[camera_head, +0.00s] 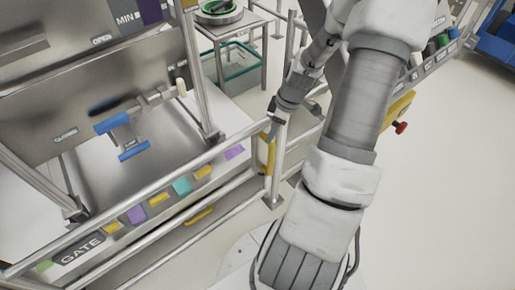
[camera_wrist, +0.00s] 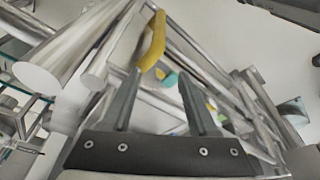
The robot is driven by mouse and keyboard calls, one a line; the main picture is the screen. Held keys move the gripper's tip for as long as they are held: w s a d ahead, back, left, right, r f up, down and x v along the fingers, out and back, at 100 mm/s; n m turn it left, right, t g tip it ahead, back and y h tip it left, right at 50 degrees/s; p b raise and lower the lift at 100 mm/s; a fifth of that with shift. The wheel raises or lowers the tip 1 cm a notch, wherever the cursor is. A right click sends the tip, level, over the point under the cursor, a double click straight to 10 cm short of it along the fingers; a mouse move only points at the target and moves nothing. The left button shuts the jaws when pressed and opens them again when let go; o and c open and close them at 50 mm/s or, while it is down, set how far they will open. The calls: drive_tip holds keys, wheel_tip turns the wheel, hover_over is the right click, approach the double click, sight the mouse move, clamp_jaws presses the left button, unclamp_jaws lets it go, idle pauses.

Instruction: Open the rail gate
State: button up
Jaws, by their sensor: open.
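The rail gate (camera_head: 150,205) is a set of silver tubular rails with a "GATE" label (camera_head: 80,251) at its lower left in the head view. A yellow handle (camera_head: 266,153) stands at the gate's right end, by a post; it also shows in the wrist view (camera_wrist: 154,42). My gripper (camera_head: 274,128) is just above and beside the handle in the head view. In the wrist view my gripper (camera_wrist: 160,76) has its two dark fingers apart, with nothing held. The handle's lower end is close to the left fingertip; whether they touch I cannot tell.
A steel machine with a blue handle (camera_head: 122,124) stands behind the rails at left. A small table (camera_head: 233,24) holding a green round item is at the back. A sloped panel with a red knob (camera_head: 401,128) is right of my arm. Floor at right is clear.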

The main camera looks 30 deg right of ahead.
wheel_tip(320, 180, down, 14)
drive_tip(key=w+t+y+b, duration=0.1)
drive_tip(key=b, duration=0.3)
drive_tip(key=shift+w+a, duration=0.15)
drive_tip(key=shift+w, duration=0.15)
clamp_jaws()
idle(1.2)
